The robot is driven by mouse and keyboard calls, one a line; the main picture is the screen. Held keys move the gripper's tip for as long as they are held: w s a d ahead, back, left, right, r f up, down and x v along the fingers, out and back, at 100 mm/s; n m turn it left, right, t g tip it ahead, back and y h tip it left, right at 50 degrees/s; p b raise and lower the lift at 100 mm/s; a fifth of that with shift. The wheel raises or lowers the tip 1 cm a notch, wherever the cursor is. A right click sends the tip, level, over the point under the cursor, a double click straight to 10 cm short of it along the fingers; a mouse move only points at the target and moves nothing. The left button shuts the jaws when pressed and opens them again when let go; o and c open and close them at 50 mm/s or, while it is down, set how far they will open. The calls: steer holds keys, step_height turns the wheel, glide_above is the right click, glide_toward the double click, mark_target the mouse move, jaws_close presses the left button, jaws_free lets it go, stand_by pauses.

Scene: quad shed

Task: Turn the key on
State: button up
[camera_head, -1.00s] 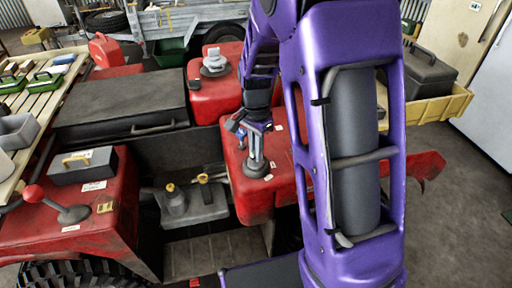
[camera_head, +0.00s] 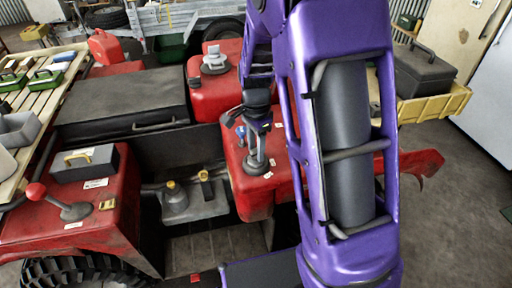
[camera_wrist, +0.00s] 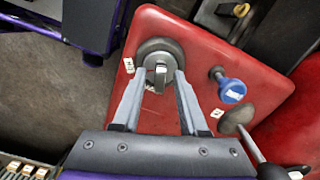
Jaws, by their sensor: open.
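A round grey switch (camera_wrist: 154,47) with a flat grey key-like tab (camera_wrist: 160,75) sits on a red panel (camera_wrist: 262,72) in the wrist view. My gripper (camera_wrist: 163,79) is open, with one finger on each side of the tab. I cannot tell whether either finger touches it. In the head view my gripper (camera_head: 256,155) points down at the red panel, and the switch is mostly hidden by it. A blue knob with a white label (camera_wrist: 232,91) stands to the right of the fingers in the wrist view.
A lever with a dark round base (camera_wrist: 237,119) is close to my gripper's right side. In the head view, a red-knobbed lever (camera_head: 57,202) and a grey box (camera_head: 83,164) are on the left red fender. A black seat (camera_head: 123,97) lies behind.

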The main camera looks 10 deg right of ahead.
step_height(320, 180, up, 6)
steer(key=p, duration=0.4)
steer(key=shift+f+p, duration=0.1)
steer(key=shift+p, duration=0.25)
steer(key=shift+r, duration=1.1)
